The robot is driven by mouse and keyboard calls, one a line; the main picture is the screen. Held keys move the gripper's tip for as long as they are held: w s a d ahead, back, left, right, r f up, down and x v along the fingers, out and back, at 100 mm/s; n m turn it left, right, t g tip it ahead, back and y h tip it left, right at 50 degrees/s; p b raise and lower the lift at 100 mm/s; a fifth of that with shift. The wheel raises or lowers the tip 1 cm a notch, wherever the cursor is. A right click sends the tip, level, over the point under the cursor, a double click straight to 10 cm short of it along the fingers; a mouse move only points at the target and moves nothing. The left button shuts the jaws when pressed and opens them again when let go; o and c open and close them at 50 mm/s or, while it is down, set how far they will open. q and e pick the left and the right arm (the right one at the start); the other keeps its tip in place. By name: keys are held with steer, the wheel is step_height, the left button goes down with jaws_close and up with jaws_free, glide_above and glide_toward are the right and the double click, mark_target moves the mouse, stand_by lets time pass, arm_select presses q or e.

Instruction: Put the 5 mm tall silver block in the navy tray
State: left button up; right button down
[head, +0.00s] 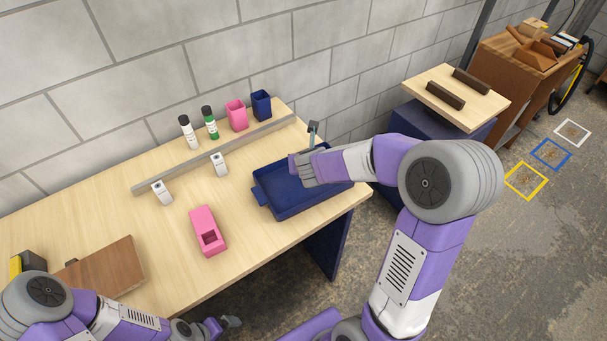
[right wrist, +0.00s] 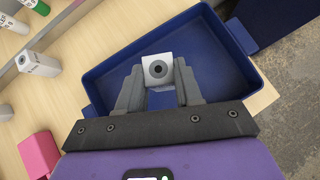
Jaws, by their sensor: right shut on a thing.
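The navy tray (head: 262,198) sits at the right end of the table; in the right wrist view its floor and walls (right wrist: 100,88) surround the fingers. My right gripper (head: 300,168) is over the tray, shut on a silver block (right wrist: 158,62) with a dark round hole in its face. The block appears within the tray's outline; its height above the floor is unclear. In the head view the fingers hide it. Two other silver blocks (head: 162,192) (head: 219,164) stand by the grey rail. My left gripper (head: 228,322) is low at the front edge, its jaws unclear.
A grey rail (head: 190,165) crosses the table. Behind it stand two bottles (head: 188,132) (head: 210,123), a pink cup (head: 237,115) and a navy cup (head: 261,104). A pink holder (head: 208,232) lies left of the tray, a brown board (head: 105,268) further left. Table between them is clear.

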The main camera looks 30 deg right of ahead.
steer(key=shift+w+f+b, duration=0.1)
steer(key=shift+f+b, duration=1)
steer(key=shift+f, duration=1.1)
steer(key=shift+f, duration=0.1)
steer(key=c, duration=0.8)
jaws_free()
steer(key=shift+o, duration=0.2)
steer(key=shift+a+r, duration=0.1)
steer(key=shift+r, duration=0.35)
steer(key=p+v, duration=0.4)
steer(key=v, duration=0.7)
steer(key=shift+s, duration=0.4)
